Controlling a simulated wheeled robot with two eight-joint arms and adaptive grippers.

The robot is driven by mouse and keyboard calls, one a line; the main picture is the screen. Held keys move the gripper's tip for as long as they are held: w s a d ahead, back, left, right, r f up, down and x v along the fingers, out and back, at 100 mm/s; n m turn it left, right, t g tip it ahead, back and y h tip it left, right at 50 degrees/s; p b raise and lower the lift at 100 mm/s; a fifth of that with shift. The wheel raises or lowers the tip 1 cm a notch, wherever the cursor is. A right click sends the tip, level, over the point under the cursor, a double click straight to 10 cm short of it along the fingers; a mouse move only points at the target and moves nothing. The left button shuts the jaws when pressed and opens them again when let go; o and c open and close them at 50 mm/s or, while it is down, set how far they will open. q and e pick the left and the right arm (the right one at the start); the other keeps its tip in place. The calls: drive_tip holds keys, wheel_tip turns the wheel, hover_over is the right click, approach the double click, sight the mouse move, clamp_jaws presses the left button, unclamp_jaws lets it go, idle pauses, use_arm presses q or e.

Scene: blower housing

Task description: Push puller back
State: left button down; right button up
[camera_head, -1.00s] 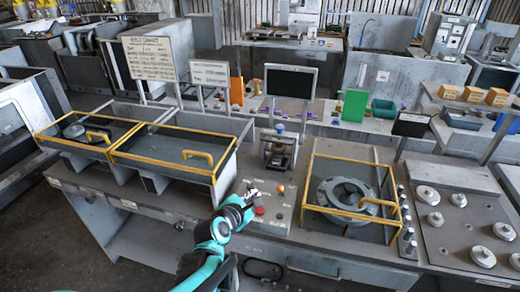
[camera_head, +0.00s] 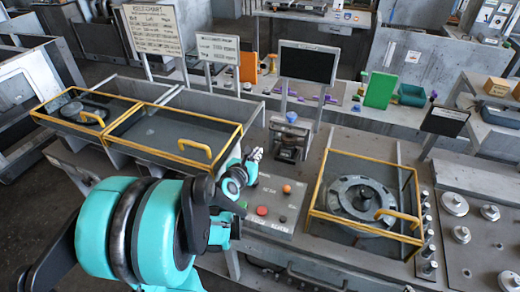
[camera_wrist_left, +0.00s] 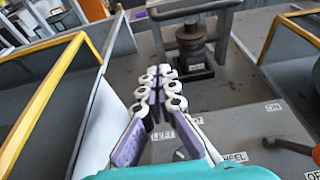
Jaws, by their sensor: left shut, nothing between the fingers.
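A small dark upright device with a blue knob (camera_head: 289,140) stands at the middle of the bench, between the two yellow-framed areas. It may be the puller, but I cannot tell for sure. In the left wrist view a dark cylinder on a black base (camera_wrist_left: 192,48) stands under a grey frame, ahead of the fingers. My left gripper (camera_head: 254,156) is just left of and in front of the device. In the left wrist view its fingers (camera_wrist_left: 166,75) are shut with nothing between them, apart from the cylinder. My right gripper is not in view.
A labelled control panel with orange and red buttons (camera_head: 274,203) lies below my left gripper. Yellow-railed bays (camera_head: 190,130) stand left, and a yellow frame over a round housing (camera_head: 360,198) stands right. A dark screen (camera_head: 308,64) rises behind.

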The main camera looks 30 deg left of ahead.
use_arm(q)
drive_tip(key=b, duration=0.3)
approach(271, 135)
drive_tip(key=x, duration=0.5)
drive_tip(key=shift+f, duration=0.35)
drive_tip(key=shift+w+a+r, duration=0.1)
drive_tip(key=shift+w+a, duration=0.05)
drive_tip(key=shift+w, duration=0.55)
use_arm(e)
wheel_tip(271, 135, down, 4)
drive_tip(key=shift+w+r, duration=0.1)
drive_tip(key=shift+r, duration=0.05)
